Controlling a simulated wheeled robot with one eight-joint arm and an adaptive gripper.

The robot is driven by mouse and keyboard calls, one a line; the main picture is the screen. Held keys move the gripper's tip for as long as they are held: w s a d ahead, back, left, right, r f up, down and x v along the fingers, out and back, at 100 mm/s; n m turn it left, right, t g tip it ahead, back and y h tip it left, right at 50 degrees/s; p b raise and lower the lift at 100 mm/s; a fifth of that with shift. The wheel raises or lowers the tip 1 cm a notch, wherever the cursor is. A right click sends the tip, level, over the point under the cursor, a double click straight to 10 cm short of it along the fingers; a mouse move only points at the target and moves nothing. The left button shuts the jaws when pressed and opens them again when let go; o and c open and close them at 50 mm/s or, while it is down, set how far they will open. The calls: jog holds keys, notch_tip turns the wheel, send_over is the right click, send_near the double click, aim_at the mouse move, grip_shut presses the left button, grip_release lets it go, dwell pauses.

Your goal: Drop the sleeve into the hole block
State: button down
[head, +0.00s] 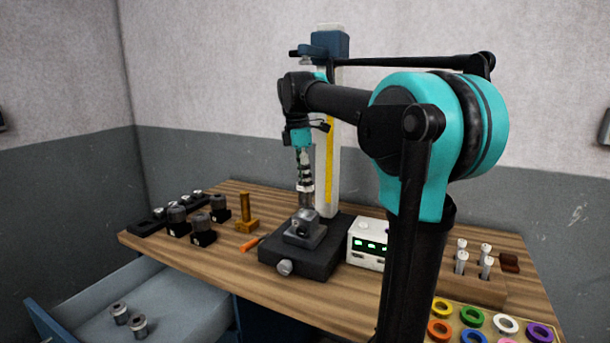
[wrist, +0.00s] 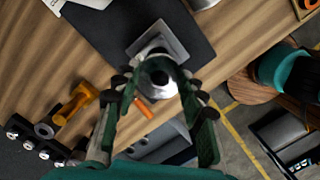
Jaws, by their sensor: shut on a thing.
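My gripper (head: 305,186) points down above the black base plate of the stand. In the wrist view my gripper (wrist: 159,84) has its fingers on both sides of a round metal sleeve (wrist: 158,74) with a dark bore, and it is shut on it. The sleeve (head: 306,201) hangs upright below the fingers in the head view. A grey block (head: 304,239), apparently the hole block, sits on the base plate under it. The block's square plate (wrist: 166,37) shows behind the sleeve in the wrist view. The hole itself is hard to make out, and I cannot tell whether sleeve and block touch.
The white column (head: 328,165) stands close behind my gripper. A white box with green digits (head: 367,245) is to the right. An orange-brown stand (head: 246,214) and several dark blocks (head: 203,232) are to the left. An open drawer (head: 185,310) holds two metal cylinders.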

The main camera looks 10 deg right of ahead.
aim_at(305, 203)
jog(key=shift+f, duration=2.55)
jog(key=shift+f, duration=1.25)
jog(key=c, duration=0.8)
grip_release()
jog(key=shift+a+r, duration=0.2)
jog(key=shift+r, duration=1.65)
jog(key=shift+a+r, duration=0.2)
jog(key=shift+r, duration=1.65)
